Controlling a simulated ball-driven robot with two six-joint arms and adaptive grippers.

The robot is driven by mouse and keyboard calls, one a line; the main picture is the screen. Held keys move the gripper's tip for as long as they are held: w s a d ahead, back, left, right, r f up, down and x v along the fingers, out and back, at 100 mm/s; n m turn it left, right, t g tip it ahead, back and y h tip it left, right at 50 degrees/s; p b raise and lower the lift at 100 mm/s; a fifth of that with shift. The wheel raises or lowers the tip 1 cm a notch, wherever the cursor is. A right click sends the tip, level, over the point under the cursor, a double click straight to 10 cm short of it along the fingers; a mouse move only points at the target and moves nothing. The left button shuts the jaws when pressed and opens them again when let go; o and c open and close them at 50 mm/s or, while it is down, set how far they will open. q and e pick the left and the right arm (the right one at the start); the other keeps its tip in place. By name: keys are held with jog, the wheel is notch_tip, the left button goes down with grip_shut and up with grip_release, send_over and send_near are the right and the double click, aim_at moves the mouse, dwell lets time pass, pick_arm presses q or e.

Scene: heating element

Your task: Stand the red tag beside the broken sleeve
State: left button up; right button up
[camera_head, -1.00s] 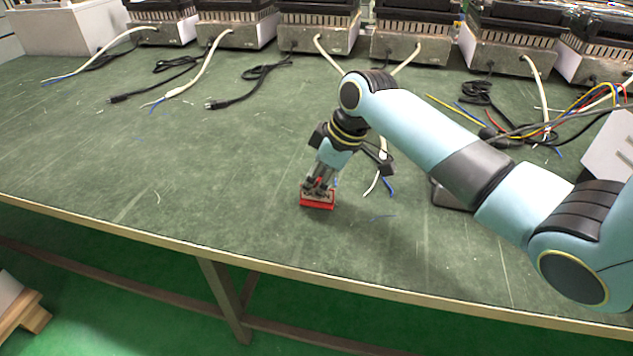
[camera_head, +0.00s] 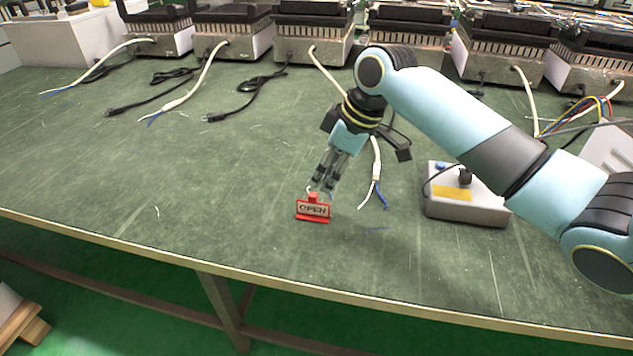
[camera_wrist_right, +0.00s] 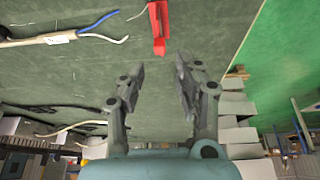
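The red tag (camera_head: 313,210), marked OPEN, stands upright on the green table near its front edge. In the right wrist view the tag (camera_wrist_right: 158,25) shows at the top, just beyond the fingertips. A white cable sleeve (camera_head: 376,158) with a split end and bare blue and white wires lies to the right of the tag, with a gap between. The sleeve (camera_wrist_right: 45,40) also shows at upper left in the right wrist view. My right gripper (camera_head: 322,187) is just behind and above the tag. In the wrist view its fingers (camera_wrist_right: 160,70) are apart and empty. My left gripper is out of view.
A grey control box (camera_head: 467,207) with a yellow label and black knob stands right of the sleeve. Several heater units (camera_head: 315,42) line the back, with cables trailing forward. The table left of the tag is mostly clear.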

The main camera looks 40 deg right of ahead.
jog(key=v, duration=0.4)
jog(key=shift+r+p, duration=0.1)
jog(key=shift+p, duration=0.3)
